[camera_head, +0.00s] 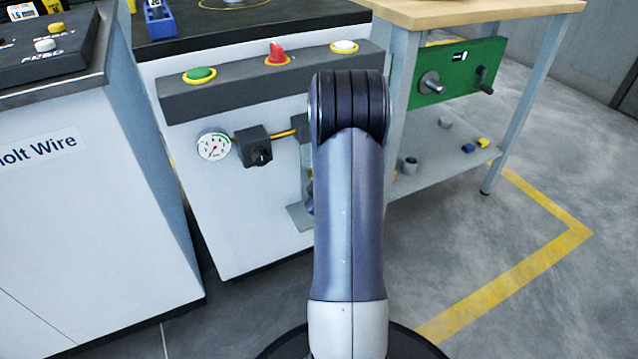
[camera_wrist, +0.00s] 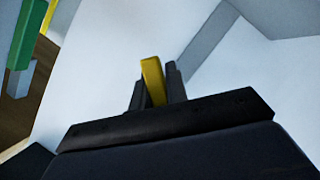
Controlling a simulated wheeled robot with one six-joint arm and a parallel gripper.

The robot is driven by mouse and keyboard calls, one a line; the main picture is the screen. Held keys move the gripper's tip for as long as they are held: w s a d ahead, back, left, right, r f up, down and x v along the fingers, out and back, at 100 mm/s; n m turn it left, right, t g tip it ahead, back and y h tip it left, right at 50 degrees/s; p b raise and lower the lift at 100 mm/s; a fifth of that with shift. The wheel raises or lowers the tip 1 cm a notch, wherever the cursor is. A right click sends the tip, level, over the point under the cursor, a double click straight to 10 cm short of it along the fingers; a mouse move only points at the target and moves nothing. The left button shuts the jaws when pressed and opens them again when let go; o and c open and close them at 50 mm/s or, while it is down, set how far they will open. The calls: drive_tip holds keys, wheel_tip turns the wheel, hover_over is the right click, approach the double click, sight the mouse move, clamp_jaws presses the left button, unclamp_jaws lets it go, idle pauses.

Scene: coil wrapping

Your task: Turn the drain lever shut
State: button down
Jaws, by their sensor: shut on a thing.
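The drain lever (camera_wrist: 152,72) shows in the wrist view as a short yellow bar standing slightly tilted between my dark fingers. My gripper (camera_wrist: 157,92) is shut on it, with a finger on each side.
A white cabinet carries a pressure gauge (camera_head: 213,146), a black valve block (camera_head: 255,147) and a grey panel with a green button (camera_head: 200,75), red knob (camera_head: 277,54) and white button (camera_head: 344,46). A wooden-topped bench (camera_head: 470,12) stands right. Floor at right is clear.

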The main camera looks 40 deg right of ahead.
drive_tip(key=n+h, duration=0.1)
drive_tip(key=n, duration=0.1)
drive_tip(key=r+n+t+h, duration=0.1)
drive_tip(key=n, duration=0.2)
drive_tip(key=shift+d, duration=0.2)
idle(0.5)
drive_tip(key=c, duration=1.4)
unclamp_jaws()
drive_tip(key=shift+s, duration=0.1)
drive_tip(key=f+p+v, duration=0.1)
drive_tip(key=v, duration=0.9)
drive_tip(key=shift+s+a+r+p, duration=0.25)
drive_tip(key=shift+a+r+p, duration=0.05)
drive_tip(key=shift+r, duration=0.1)
drive_tip(key=shift+o, duration=0.4)
